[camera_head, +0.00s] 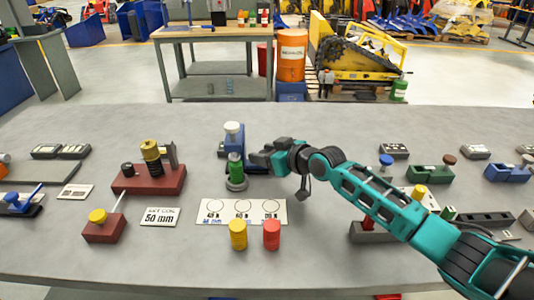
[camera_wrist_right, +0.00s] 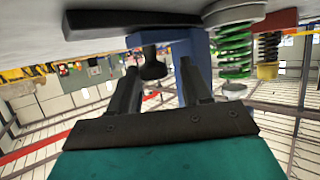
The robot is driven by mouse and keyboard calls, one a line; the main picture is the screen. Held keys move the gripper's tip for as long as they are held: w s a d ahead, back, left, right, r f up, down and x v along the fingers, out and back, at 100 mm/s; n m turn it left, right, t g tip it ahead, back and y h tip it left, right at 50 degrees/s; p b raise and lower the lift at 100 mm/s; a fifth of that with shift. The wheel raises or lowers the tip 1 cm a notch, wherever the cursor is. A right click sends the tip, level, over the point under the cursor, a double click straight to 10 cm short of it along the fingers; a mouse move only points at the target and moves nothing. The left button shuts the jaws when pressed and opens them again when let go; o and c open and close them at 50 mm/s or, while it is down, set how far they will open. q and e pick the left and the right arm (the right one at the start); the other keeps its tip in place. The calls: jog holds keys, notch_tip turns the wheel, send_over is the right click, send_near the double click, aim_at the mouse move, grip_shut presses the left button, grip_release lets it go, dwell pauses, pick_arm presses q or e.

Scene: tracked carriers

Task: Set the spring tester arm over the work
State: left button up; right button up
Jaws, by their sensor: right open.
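The spring tester has a blue post (camera_head: 246,140) with a white-topped knob (camera_head: 232,128) near its top. A green spring (camera_head: 236,166) stands upright on a round grey seat (camera_head: 236,184) in front of the post. My right gripper (camera_head: 258,159) is open just right of the post and spring. The right wrist view is upside down. It shows the blue post (camera_wrist_right: 192,60) beyond the open fingers and a black knob (camera_wrist_right: 153,65) between their lines, with no clear grip on it. The green spring (camera_wrist_right: 234,52) is right of the fingers. My left gripper is not in view.
Coloured-knob blocks stand right, partly behind my right arm.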

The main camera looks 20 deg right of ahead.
jog(key=shift+o, duration=0.4)
jog(key=shift+d, duration=0.1)
jog(key=shift+s+d+r, duration=0.1)
jog(key=shift+s+d, duration=0.05)
jog(key=shift+s, duration=0.05)
jog(key=p+v, duration=0.1)
jog(key=v, duration=1.1)
jog(key=shift+s, duration=0.15)
